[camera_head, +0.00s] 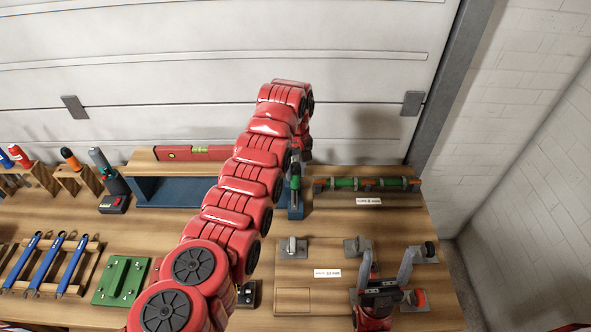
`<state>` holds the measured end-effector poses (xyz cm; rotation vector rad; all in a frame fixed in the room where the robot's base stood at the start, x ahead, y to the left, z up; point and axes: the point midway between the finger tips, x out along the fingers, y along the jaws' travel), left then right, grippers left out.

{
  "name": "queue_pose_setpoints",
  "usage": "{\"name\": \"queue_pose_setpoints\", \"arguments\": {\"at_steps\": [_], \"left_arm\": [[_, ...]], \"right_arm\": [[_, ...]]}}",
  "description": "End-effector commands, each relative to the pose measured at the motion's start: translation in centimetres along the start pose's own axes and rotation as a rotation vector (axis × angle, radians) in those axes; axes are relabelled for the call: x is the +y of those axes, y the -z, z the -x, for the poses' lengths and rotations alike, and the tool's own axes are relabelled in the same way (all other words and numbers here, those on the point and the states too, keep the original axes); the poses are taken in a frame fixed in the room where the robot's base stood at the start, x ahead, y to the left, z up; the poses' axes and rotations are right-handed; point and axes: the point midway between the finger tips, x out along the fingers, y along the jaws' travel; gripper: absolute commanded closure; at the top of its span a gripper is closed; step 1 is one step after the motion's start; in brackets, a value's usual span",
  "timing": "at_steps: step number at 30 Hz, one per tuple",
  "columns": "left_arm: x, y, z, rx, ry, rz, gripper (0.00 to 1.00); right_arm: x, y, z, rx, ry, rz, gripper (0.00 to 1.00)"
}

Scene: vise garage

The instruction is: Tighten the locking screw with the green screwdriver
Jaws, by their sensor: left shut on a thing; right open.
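A green-handled tool (295,182), which looks like the green screwdriver, stands upright at a blue holder (296,211) at the back middle of the bench. My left gripper (296,163) is at the top of this tool and shut on it; my own red arm hides most of the fingers. My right gripper (385,270) is open and empty, low over the right front of the bench, with its two grey fingers spread. I cannot pick out the locking screw for certain among the small grey metal fittings on the wooden board (315,255).
A rack with green tubes (345,184) lies at the back right. A red level (195,153) lies on a shelf above a blue bin (165,191). A green block (122,280) and blue-handled tools (47,262) are at the left. My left arm hides the bench middle.

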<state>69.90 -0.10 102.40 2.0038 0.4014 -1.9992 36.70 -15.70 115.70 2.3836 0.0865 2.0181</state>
Motion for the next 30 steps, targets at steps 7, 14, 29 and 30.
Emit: {"name": "queue_pose_setpoints", "arguments": {"at_steps": [7, 14, 29, 30], "left_arm": [[-0.1, -0.1, 0.0, -0.004, 0.003, -0.27, 1.0], [-0.1, 0.0, 1.6, -0.002, 0.002, -0.268, 1.0], [-0.1, 0.0, 6.1, -0.001, 0.002, -0.266, 1.0], [-0.1, 0.0, 6.5, 0.0, 0.002, -0.266, 1.0]], "right_arm": [[0.0, 0.0, 0.1, 0.0, 0.0, 0.0, 0.26], [0.0, 0.0, 0.1, 0.0, 0.0, 0.0, 0.26], [0.0, -0.1, 0.5, 0.0, 0.0, 0.0, 0.26], [0.0, -0.1, 0.6, 0.0, 0.0, 0.0, 0.26]]}}
